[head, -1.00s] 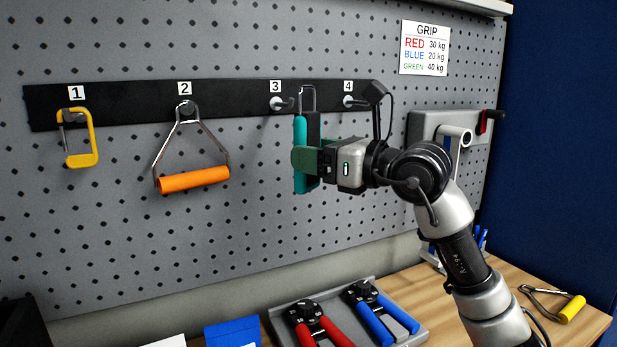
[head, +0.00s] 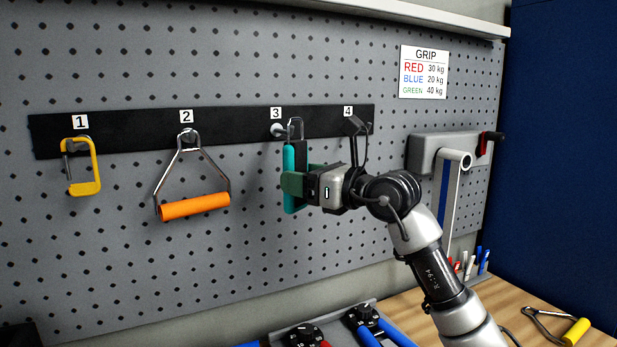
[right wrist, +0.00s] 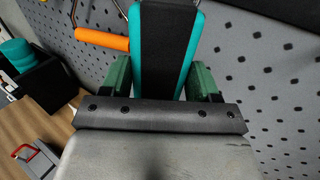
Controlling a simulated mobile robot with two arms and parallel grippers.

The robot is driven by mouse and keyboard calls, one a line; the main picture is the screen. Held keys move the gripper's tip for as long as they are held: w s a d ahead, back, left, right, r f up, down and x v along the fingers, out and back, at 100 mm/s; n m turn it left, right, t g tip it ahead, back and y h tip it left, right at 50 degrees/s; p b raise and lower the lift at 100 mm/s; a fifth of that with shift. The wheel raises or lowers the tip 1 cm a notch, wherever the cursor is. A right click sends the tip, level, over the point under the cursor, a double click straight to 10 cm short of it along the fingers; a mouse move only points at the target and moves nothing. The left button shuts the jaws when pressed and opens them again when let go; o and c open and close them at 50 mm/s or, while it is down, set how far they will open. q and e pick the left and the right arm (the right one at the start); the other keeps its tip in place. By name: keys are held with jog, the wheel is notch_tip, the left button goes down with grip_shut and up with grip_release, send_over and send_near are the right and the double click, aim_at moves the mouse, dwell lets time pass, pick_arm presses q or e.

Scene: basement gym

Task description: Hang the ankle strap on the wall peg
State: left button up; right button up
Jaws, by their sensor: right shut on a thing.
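The ankle strap (head: 289,170) is teal and black with a metal ring at its top. My right gripper (head: 294,185) is shut on it and holds it upright in front of the pegboard. In the right wrist view the strap (right wrist: 165,45) sits between the green fingers (right wrist: 160,80). The strap's ring (head: 295,128) shows just right of peg 3 (head: 278,129); I cannot tell whether they touch. Peg 4 (head: 369,127) is partly hidden behind my wrist camera mount. My left gripper is not in view.
A yellow clamp-like piece (head: 96,165) hangs at peg 1 and an orange-handled grip (head: 194,207) at peg 2. A grey wall bracket (head: 428,152) is to the right. Hand grippers (head: 305,336) and a yellow handle (head: 576,331) lie on the bench below.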

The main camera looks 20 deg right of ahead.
jog(key=w+a+f+p, duration=0.1)
jog(key=w, duration=0.4)
jog(key=shift+w+f, duration=0.35)
dwell(0.4)
dwell(0.4)
jog(key=o, duration=1.1)
jog(key=shift+c, duration=0.2)
jog(key=shift+f, duration=0.1)
